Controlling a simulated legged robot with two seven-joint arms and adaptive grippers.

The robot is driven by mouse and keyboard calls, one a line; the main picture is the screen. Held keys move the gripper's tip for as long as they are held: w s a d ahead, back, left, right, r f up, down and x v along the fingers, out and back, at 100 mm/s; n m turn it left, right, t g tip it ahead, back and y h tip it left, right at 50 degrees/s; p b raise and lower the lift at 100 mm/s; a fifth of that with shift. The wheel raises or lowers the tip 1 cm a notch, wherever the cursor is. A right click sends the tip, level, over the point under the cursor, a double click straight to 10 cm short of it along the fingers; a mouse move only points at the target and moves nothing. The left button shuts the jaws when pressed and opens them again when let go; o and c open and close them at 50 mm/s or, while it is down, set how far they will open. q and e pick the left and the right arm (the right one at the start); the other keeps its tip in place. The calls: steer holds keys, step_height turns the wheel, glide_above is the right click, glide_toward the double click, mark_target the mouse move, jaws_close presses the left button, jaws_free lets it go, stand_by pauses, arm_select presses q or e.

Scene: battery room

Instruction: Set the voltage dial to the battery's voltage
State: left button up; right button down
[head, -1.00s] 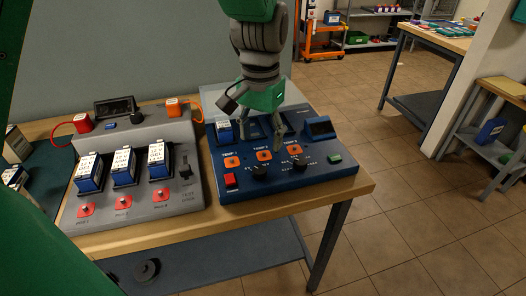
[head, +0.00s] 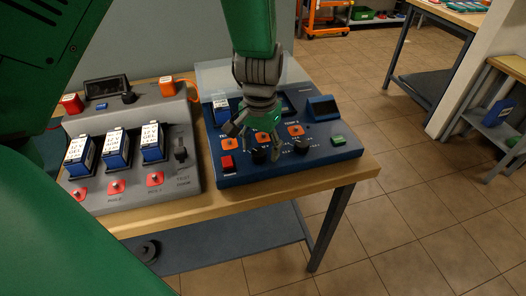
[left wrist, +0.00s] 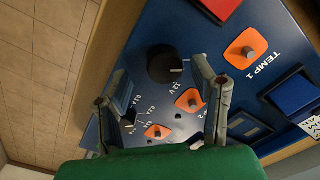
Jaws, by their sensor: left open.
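The blue charger panel (head: 330,165) stands on the bench. Its voltage dial (head: 260,156) is a black round knob, which also shows in the left wrist view (left wrist: 166,64) beside a "12 V" mark. A second black dial (head: 302,147) sits to its right. A blue battery with a white label (head: 221,110) stands at the panel's back left; its voltage is unreadable. My left gripper (head: 262,143) is open just above the panel. In the left wrist view its fingers (left wrist: 162,72) straddle the voltage dial, without clear contact. My right gripper is not in view.
A grey tester (head: 185,190) with several blue batteries (head: 116,148) and red switches stands to the left. The panel also carries a red button (head: 227,163), orange switches (head: 295,131) and a green button (head: 338,140). Floor (head: 420,220) right of the bench is clear.

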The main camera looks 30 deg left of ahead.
arm_select(q)
steer(key=shift+a+f, duration=0.35)
steer(key=shift+f, duration=0.15)
steer(key=shift+a+f, duration=0.35)
steer(key=shift+a, duration=0.05)
steer(key=shift+d, duration=0.2)
steer(key=shift+d+r, duration=0.15)
steer(key=shift+d, duration=0.15)
steer(key=c, duration=0.4)
steer(key=shift+d, duration=0.25)
steer(key=c, duration=0.7)
steer(key=shift+a, duration=0.35)
steer(key=shift+c, duration=0.2)
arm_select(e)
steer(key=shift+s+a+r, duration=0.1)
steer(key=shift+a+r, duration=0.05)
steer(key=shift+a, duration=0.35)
